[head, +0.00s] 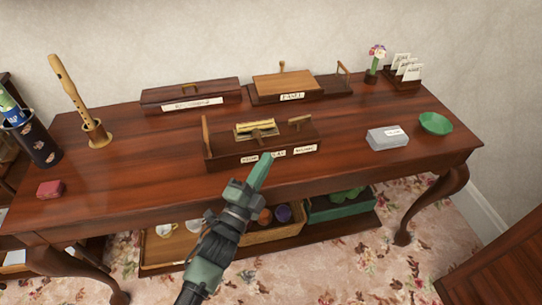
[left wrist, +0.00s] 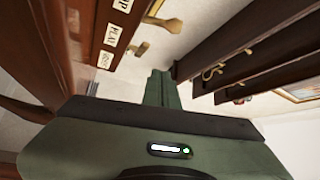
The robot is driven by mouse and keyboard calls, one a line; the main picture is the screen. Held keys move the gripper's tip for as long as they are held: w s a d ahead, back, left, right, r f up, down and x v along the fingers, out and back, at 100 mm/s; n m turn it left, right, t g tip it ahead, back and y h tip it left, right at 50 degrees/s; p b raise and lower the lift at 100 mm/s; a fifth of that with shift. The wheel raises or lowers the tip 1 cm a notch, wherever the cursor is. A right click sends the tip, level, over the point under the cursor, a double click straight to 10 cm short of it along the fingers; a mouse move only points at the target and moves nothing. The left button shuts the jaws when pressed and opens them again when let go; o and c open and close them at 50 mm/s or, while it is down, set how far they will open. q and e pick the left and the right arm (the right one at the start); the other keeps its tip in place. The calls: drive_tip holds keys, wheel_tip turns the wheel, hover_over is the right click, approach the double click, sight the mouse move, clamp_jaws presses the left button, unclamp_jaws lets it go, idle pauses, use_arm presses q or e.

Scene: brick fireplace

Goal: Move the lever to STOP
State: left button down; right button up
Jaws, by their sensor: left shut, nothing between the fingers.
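A dark wooden box (head: 225,161) stands on the table with a row of three white labels on its front. In the head view the left label reads STOP; the others are hard to read. A brass-coloured lever (head: 258,136) sits on the box top, behind the left and middle labels. My left gripper (head: 265,159) is shut and empty, its tips in front of the box near the middle label. In the left wrist view the shut fingers (left wrist: 160,88) point toward the box; a label reading PLAY (left wrist: 112,34) and brass parts (left wrist: 139,48) show there. I cannot tell whether the fingers touch the box.
Two more wooden boxes (head: 190,95) (head: 283,83) stand behind. A recorder (head: 70,90) is at left, a red block (head: 50,188) at front left. A grey box (head: 388,138) and green bowl (head: 435,123) are at right.

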use_arm(q)
drive_tip(key=v, duration=0.6)
drive_tip(key=shift+s+a+b, duration=0.2)
drive_tip(key=shift+a+b, duration=0.05)
drive_tip(key=shift+b, duration=0.1)
use_arm(e)
drive_tip(key=shift+w+a+f, duration=0.4)
drive_tip(key=shift+w+a, duration=0.3)
